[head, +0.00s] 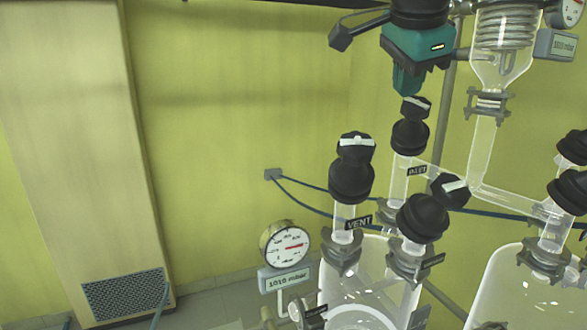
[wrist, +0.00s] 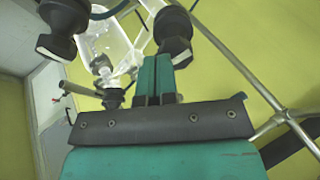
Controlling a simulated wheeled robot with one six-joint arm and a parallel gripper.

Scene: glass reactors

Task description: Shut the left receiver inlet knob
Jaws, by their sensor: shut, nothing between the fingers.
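The left receiver's inlet knob (head: 417,107) is black with a white stripe running roughly across the picture. It tops a black valve body (head: 410,137) on a glass tube, with an INLET label (head: 417,170) below. My gripper (head: 404,91) hangs just above it from the top of the head view, teal fingers pointing down, shut and empty. In the wrist view the closed fingers (wrist: 155,75) end beside a black knob (wrist: 173,32), probably the inlet one. I cannot tell whether they touch it.
A vent knob (head: 356,146) with a VENT label (head: 359,222) stands to the left. Another striped knob (head: 450,190) and a black cap (head: 422,217) are close below right. A pressure gauge (head: 286,246) reads 1010 mbar. A glass condenser (head: 503,45) is at right.

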